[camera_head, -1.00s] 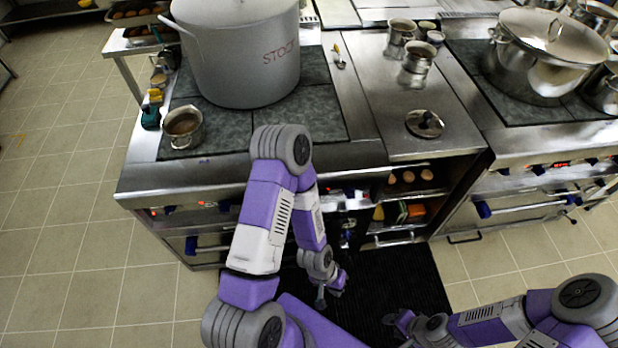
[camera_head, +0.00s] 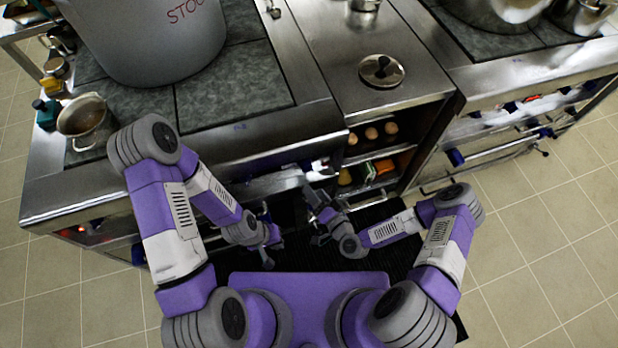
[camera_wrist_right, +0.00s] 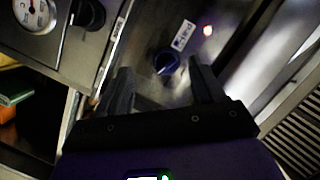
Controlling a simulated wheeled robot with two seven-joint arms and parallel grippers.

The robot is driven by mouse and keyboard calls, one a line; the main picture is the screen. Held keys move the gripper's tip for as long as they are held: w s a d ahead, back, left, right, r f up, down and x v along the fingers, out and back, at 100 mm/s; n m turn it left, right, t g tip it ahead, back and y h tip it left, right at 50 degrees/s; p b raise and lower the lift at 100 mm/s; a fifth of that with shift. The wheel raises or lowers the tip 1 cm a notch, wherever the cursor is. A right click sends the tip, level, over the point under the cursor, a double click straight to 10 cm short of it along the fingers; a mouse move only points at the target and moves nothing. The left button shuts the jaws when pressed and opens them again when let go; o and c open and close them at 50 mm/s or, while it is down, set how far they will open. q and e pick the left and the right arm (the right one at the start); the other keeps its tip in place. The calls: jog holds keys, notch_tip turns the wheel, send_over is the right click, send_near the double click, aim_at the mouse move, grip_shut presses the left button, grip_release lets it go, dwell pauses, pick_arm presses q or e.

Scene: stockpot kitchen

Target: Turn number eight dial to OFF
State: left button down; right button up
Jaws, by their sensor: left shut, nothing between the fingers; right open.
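In the right wrist view a round blue dial (camera_wrist_right: 166,63) sits on the steel stove front, with a small white label (camera_wrist_right: 183,35) beside it. The label's text is too small to read, so I cannot tell whether this is number eight. My right gripper (camera_head: 316,200) is open and faces the stove front. In the wrist view its two fingers (camera_wrist_right: 161,88) frame the dial, with nothing held between them; contact is not visible. My left gripper (camera_head: 268,257) is shut and empty, lower and left of the right one, in front of the stove.
A black knob (camera_wrist_right: 90,14) and a gauge (camera_wrist_right: 36,14) are to the left. A large stockpot (camera_head: 150,40) and a small pan (camera_head: 86,122) stand on the stove. Open shelves hold eggs (camera_head: 371,133). A lid (camera_head: 381,70) lies on the counter.

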aim_at(309, 171)
jog(key=w+t, duration=0.1)
jog(key=w, duration=0.1)
jog(key=w+a+m+b, duration=0.1)
jog(key=w, duration=0.2)
jog(key=w+a+r+t, duration=0.1)
jog(key=w, duration=0.2)
jog(key=shift+a+m+t+h+b, duration=0.1)
jog(key=shift+m+t+h+b, duration=0.2)
jog(key=shift+h+b, duration=0.1)
jog(key=c, duration=1)
jog(key=shift+c, duration=0.2)
